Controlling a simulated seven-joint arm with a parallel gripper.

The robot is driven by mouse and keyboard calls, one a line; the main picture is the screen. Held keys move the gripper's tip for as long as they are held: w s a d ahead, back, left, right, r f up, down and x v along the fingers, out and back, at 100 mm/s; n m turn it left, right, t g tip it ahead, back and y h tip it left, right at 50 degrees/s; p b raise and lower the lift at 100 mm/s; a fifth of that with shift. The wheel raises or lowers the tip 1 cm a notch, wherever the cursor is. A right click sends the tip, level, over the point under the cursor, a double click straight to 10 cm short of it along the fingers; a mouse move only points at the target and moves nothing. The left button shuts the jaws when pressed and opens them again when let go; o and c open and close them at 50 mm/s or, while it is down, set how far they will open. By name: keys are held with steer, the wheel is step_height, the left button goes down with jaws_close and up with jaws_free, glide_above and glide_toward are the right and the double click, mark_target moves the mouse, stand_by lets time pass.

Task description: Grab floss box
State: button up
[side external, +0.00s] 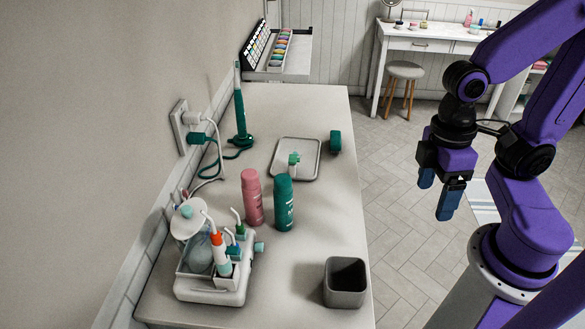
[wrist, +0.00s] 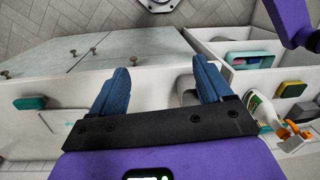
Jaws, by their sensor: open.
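The floss box appears to be the small teal box (side external: 335,140) on the right edge of the counter, just right of the grey tray (side external: 318,160). It also shows at the far left of the wrist view (wrist: 30,102), by the counter edge. My gripper (side external: 437,192) is open and empty, with its blue fingers pointing down. It hangs over the floor, right of the counter and apart from the box. In the wrist view the box lies well left of the open fingers (wrist: 161,78).
A pink can (side external: 252,198) and a teal can (side external: 284,203) stand mid-counter. A grey cup (side external: 345,283) is near the front edge, and a water flosser (side external: 212,275) at front left. A teal electric toothbrush (side external: 240,115) stands by the wall. A sponge (wrist: 291,89) and spray bottle (wrist: 262,109) lie right.

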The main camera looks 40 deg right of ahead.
steer(key=f+m+g, duration=0.1)
steer(key=m+g, duration=0.1)
steer(key=m, duration=0.2)
steer(key=m+t+y, duration=1)
steer(key=m+t, duration=0.2)
steer(key=m, duration=2.3)
glide_toward(296, 158)
steer(key=x, duration=0.5)
steer(key=shift+w+a+r, duration=0.1)
steer(key=shift+a+r, duration=0.15)
steer(key=shift+a, duration=0.15)
steer(key=shift+d+f+x, duration=0.1)
steer(key=shift+f+x, duration=0.1)
steer(key=shift+x, duration=1.15)
steer(key=shift+d+f+x, duration=0.1)
steer(key=shift+f+x, duration=0.05)
steer(key=shift+x, duration=1.25)
steer(key=shift+c, duration=0.4)
